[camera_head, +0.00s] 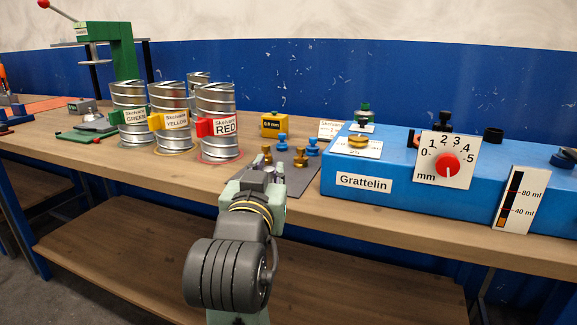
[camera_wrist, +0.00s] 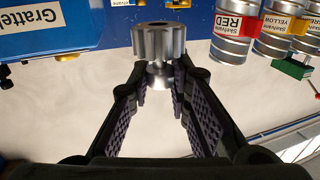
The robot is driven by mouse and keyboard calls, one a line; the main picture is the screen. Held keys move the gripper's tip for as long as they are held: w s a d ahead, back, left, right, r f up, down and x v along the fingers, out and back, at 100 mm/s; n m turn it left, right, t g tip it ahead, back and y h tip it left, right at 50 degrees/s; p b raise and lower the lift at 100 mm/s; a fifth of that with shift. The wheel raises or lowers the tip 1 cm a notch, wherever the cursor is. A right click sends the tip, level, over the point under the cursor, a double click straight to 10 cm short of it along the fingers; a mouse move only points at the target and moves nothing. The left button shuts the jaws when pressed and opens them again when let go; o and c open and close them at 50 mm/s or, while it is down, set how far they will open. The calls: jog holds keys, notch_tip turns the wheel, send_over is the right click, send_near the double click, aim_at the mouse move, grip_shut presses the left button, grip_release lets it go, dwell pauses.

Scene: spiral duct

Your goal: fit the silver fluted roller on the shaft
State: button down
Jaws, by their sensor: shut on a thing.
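A silver fluted roller (camera_wrist: 158,42) with a dark hole in its end shows in the wrist view. My gripper (camera_wrist: 161,80) is shut on its narrower neck, and the fluted part stands out beyond the fingertips. In the head view my gripper (camera_head: 264,174) is over the front of the bench, left of the blue Grattelin machine (camera_head: 350,204); the roller is hard to make out there. The machine carries a brass knob (camera_head: 359,141), a green-topped part (camera_head: 363,113) and a dial plate with a red knob (camera_head: 447,165). I cannot tell which part is the shaft.
Three labelled metal ducts, green (camera_head: 130,100), yellow (camera_head: 172,95) and red (camera_head: 216,102), stand left of my gripper. A dark mat (camera_head: 290,183) holds several brass and blue knobs. A yellow block (camera_head: 274,124) stands behind. A green press (camera_head: 122,50) is at the far left.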

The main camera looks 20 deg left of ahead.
jog(key=p+x, duration=0.3)
jog(key=x, duration=0.1)
jog(key=d+p+x, duration=0.1)
jog(key=p+x, duration=0.2)
jog(key=x, duration=0.2)
jog(key=f+p+x, duration=0.1)
jog(key=p+x, duration=0.2)
jog(key=x, duration=0.1)
jog(key=shift+w+d+f, duration=0.1)
jog(key=shift+w+d, duration=0.1)
jog(key=shift+w, duration=0.35)
jog(key=shift+w+f, duration=0.15)
jog(key=shift+f, duration=0.1)
jog(key=shift+f+p, duration=0.55)
jog(key=shift+f, duration=1)
jog(key=shift+f, duration=0.2)
jog(key=c, duration=1.5)
grip_release()
